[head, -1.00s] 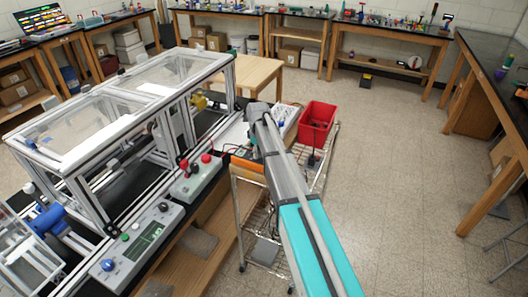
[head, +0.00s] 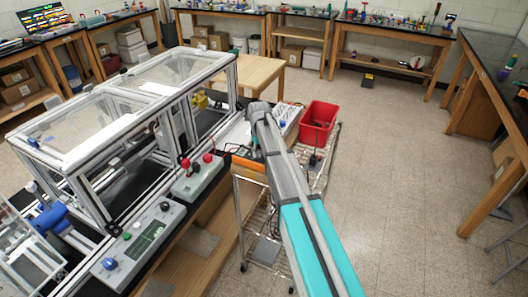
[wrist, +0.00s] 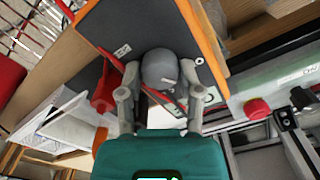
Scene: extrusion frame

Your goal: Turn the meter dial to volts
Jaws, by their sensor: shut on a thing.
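The meter has a dark face and an orange rim (wrist: 205,35) and fills the upper middle of the wrist view. Its round grey dial (wrist: 160,69) stands out from the face. My gripper (wrist: 160,75) has one finger on each side of the dial and is shut on it. The dial's pointer and the volts mark cannot be read. In the head view the meter's orange edge (head: 248,164) shows beside my arm, which hides the dial and my fingertips.
A red plug (wrist: 105,88) and a red lead are close to my fingers. A control box with red knobs (head: 197,179) stands left of the meter. A framed enclosure (head: 125,95) is farther left. A red bin (head: 318,122) sits behind my arm at right. The floor at right is clear.

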